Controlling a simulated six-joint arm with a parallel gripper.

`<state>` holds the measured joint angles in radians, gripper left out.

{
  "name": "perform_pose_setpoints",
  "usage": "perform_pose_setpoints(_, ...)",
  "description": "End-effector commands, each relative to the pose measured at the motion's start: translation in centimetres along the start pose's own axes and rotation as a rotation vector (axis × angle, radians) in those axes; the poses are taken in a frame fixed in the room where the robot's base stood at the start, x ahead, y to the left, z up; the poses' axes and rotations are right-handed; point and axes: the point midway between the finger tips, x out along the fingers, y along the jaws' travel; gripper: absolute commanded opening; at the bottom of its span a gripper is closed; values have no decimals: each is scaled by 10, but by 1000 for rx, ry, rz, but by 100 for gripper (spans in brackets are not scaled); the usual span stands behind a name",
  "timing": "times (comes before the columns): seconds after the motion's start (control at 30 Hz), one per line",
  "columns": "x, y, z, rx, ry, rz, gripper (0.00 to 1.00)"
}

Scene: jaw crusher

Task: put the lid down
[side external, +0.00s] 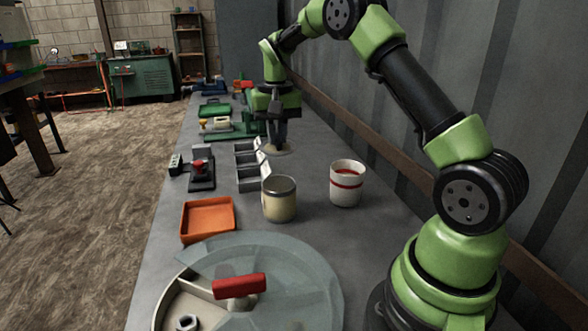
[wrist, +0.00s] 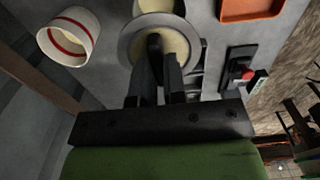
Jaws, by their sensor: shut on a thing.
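The lid (side external: 288,149) is a thin round disc under my gripper (side external: 279,138) in the side view, low over the far part of the bench. In the wrist view the lid (wrist: 130,50) shows a grey rim around a cream middle. My gripper (wrist: 162,50) has its fingers shut at the lid's middle, likely on a small grip that the fingers hide. I cannot tell whether the lid touches the bench. A cream jar (side external: 279,205) with a metal rim stands nearer the side camera; part of it shows at the top of the wrist view (wrist: 160,5).
A white cup with a red band (side external: 347,185) stands right of the jar. An orange tray (side external: 208,218), grey bins (side external: 250,178) and a red-button switch (side external: 201,172) lie left. A large round cover with a red handle (side external: 240,286) fills the front. The wall borders the right.

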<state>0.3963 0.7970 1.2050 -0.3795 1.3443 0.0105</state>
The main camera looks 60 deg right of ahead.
Motion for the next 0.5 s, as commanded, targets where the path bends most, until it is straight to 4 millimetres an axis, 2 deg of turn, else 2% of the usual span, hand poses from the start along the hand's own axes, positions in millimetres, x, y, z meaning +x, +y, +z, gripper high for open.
perform_pose_setpoints(0.13,-7,3,0,0,-1,1,0)
perform_pose_setpoints(0.27,2,21,4,-4,-6,7,0)
perform_pose_setpoints(0.37,16,44,11,-8,-10,12,0)
perform_pose_setpoints(0.5,37,83,32,-14,-14,12,0)
